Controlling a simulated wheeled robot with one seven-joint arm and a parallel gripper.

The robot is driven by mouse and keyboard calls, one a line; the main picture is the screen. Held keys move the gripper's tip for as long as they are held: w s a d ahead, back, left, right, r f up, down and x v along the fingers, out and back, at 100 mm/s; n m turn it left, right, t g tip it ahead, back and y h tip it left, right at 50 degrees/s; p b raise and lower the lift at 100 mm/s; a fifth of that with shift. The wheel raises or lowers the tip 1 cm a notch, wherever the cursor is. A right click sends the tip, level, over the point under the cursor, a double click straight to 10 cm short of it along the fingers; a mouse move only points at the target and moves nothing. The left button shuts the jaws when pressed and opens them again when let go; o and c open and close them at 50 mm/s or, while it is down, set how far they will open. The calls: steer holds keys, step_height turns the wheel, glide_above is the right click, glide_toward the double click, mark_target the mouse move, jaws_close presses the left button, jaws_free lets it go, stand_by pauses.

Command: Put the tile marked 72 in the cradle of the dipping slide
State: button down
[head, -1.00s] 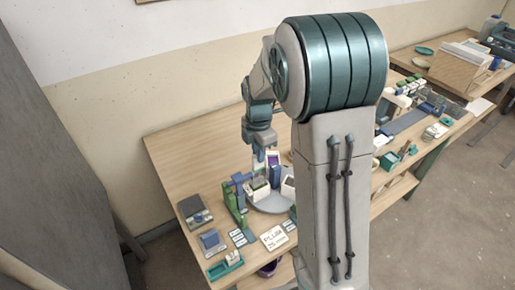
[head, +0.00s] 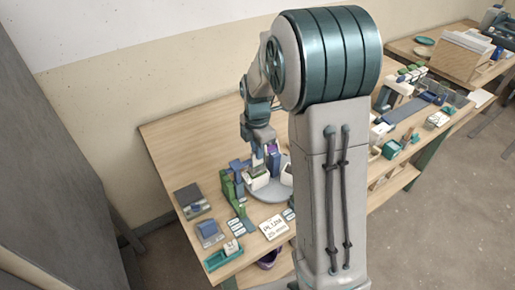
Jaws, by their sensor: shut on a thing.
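My gripper (head: 262,157) points down over the round grey turntable (head: 266,195), just above a white glaze bucket (head: 259,181). Its fingers are small in this view. They are shut on a thin thing that looks like a tile; its number cannot be read. A stand with green and blue-purple parts (head: 231,190), which may be the dipping slide, is close to the left of the gripper. Its cradle cannot be made out. A purple bucket (head: 273,161) is just right of the fingers. My own arm hides part of the turntable's right side.
A white card reading PLUM (head: 274,229) lies in front of the turntable. At the front left are a dark grey device (head: 193,200), a grey-blue device (head: 210,233) and a green tray (head: 223,256). The back left of the wooden table (head: 190,140) is clear.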

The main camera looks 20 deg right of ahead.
steer(key=c, duration=1.3)
jaws_free()
steer(key=shift+c, duration=0.2)
steer(key=shift+r+p, duration=2.4)
steer(key=shift+r, duration=1.15)
steer(key=shift+s+r+m, duration=0.25)
steer(key=shift+r+m, duration=0.1)
steer(key=shift+m, duration=0.05)
steer(key=s+r+m+t, duration=0.2)
steer(key=s+r+m, duration=0.2)
steer(key=s+m, duration=0.6)
steer(key=s+r+m+t, duration=0.1)
steer(key=s+r+m, duration=0.4)
steer(key=s+m, duration=0.5)
steer(key=shift+s+r+m+t, duration=0.2)
steer(key=shift+s+m+t, duration=0.15)
steer(key=shift+m+t, duration=0.05)
